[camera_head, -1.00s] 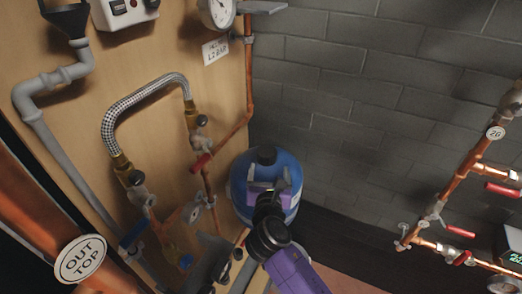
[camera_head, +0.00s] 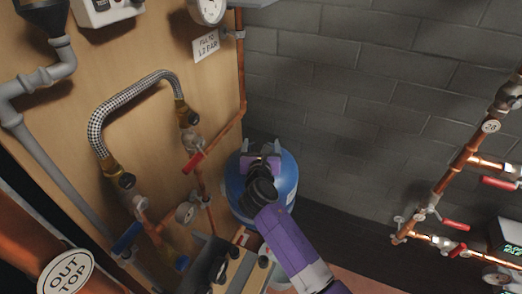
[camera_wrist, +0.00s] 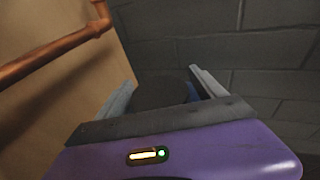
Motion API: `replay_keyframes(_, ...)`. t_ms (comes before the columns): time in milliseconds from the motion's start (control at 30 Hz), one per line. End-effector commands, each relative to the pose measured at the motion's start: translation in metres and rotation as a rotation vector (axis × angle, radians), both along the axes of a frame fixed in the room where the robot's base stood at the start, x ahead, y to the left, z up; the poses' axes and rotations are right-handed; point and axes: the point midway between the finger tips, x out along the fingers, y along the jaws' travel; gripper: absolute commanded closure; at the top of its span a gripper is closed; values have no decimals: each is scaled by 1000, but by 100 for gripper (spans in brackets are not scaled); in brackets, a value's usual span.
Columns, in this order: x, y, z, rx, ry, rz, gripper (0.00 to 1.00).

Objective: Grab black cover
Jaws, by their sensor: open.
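The blue tank (camera_head: 286,172) stands on the floor in the corner between the wooden panel and the grey block wall. Its black cover is on top, mostly hidden behind my gripper (camera_head: 261,160) in the head view. In the wrist view a dark rounded shape, likely the black cover (camera_wrist: 162,94), lies between the two grey fingers, with a bit of blue tank beside the right finger. My gripper (camera_wrist: 162,84) is open, its fingers on either side of that shape. I cannot tell whether they touch it.
A wooden panel (camera_head: 150,60) on the left carries a braided hose (camera_head: 125,95), copper pipes, a red-handled valve (camera_head: 193,162) and a gauge (camera_head: 207,8). More copper pipes with red handles (camera_head: 498,183) run along the right. The block wall (camera_head: 370,90) is close behind the tank.

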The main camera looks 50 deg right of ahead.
Motion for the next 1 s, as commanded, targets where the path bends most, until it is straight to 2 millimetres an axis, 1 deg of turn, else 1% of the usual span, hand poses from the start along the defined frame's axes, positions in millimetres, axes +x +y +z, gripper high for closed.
replay_keyframes(200,0,-1,0,0,0,0,21)
replay_keyframes(267,0,-1,0,0,0,0,32)
replay_keyframes(300,0,-1,0,0,0,0,40)
replay_keyframes(467,0,0,0,0,0,0,72)
replay_keyframes(500,0,0,0,0,0,0,80)
replay_keyframes(533,0,0,0,0,0,0,82)
replay_keyframes(800,0,0,2,1,-1,0,82)
replay_keyframes(933,0,-1,10,-1,-1,-1,82)
replay_keyframes(1000,1,-1,17,0,-2,-1,82)
